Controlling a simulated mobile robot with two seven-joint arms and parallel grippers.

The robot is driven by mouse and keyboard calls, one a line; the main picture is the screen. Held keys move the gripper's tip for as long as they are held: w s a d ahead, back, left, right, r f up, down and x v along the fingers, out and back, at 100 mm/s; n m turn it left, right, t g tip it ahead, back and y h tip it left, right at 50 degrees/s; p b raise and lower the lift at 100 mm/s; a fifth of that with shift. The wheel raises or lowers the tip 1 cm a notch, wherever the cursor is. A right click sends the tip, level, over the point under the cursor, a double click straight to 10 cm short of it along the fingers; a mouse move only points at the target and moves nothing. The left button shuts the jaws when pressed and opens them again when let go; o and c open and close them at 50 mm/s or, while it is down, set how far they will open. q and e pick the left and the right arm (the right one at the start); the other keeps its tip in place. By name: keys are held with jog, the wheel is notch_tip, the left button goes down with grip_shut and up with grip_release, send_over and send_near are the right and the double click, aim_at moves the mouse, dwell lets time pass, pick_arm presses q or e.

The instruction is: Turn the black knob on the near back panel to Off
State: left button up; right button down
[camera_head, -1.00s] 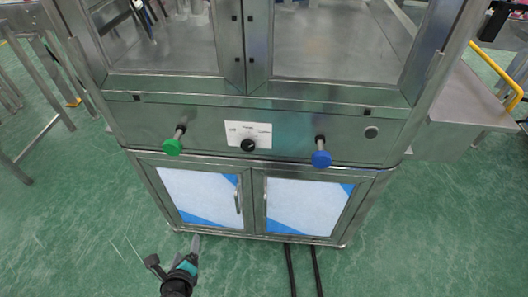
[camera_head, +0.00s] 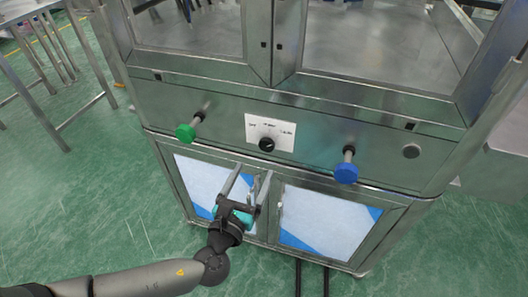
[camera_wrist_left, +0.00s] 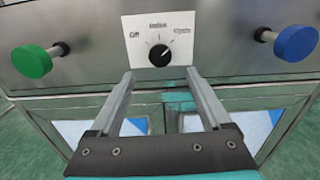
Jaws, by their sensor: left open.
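The black knob (camera_head: 267,144) is on the metal back panel (camera_head: 225,126), at the lower edge of a white label (camera_head: 284,134). My left gripper (camera_head: 248,178) is open and empty, in front of the cabinet doors and below the knob. In the left wrist view its two fingers (camera_wrist_left: 160,74) point up toward the panel, one to each side below the knob, not touching it. My right gripper is not in view.
A green push knob (camera_head: 186,132) sticks out left of the black knob, and a blue one (camera_head: 346,172) sticks out to the right. Cabinet doors (camera_head: 320,222) with handles are below. Green floor is open in front.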

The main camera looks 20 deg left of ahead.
aim_at(266, 147)
pick_arm(q)
jog(key=w+b, duration=0.1)
jog(key=w, duration=0.6)
jog(key=shift+d, duration=0.15)
jog(key=shift+w, duration=0.75)
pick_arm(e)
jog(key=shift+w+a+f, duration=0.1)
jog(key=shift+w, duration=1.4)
pick_arm(q)
grip_shut()
